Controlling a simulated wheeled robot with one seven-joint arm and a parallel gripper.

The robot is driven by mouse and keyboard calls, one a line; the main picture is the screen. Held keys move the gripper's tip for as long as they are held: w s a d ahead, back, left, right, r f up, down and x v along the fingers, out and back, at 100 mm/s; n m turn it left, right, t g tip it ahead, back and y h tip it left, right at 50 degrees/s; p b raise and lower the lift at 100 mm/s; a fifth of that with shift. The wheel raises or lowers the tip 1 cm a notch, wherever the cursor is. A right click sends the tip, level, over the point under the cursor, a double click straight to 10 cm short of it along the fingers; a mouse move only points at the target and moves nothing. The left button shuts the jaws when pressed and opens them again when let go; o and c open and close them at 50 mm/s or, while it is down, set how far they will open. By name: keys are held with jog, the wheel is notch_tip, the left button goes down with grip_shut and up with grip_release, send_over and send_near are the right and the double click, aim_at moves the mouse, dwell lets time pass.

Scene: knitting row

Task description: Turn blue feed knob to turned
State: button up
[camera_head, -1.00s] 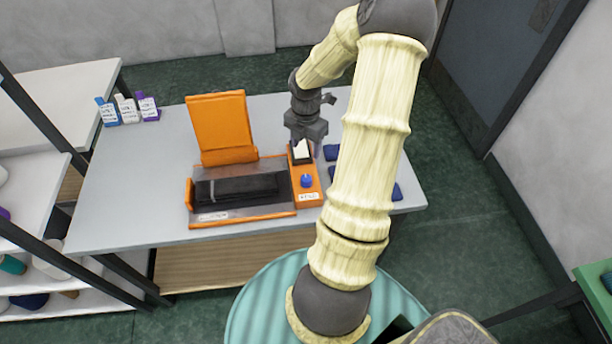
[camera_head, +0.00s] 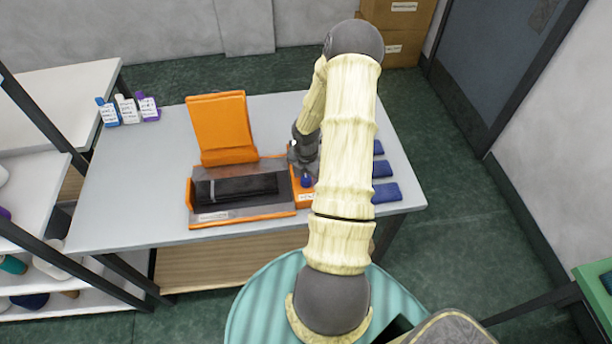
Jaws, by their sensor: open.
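The blue feed knob (camera_head: 306,180) sits on the small orange control box (camera_head: 304,197) at the right side of the orange and grey machine (camera_head: 240,216). My gripper (camera_head: 303,170) is low over the box, right by the knob, and partly hidden by my own arm. It is open. I cannot tell whether the fingers touch the knob or stand around it. The right part of the box is hidden behind my arm.
An orange upright panel (camera_head: 222,125) stands at the back of the machine. Three bottles (camera_head: 128,109) stand at the table's back left. Blue pads (camera_head: 384,192) lie to the right of my arm. The grey table (camera_head: 130,205) is clear at left.

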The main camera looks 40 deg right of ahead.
jog(key=c, duration=1)
jog(key=shift+m, duration=0.5)
jog(key=m, duration=0.3)
jog(key=shift+w, duration=0.1)
jog(key=m, duration=0.5)
jog(key=m+b, duration=0.1)
jog(key=m, duration=0.3)
jog(key=m+b, duration=0.1)
jog(key=m, duration=0.4)
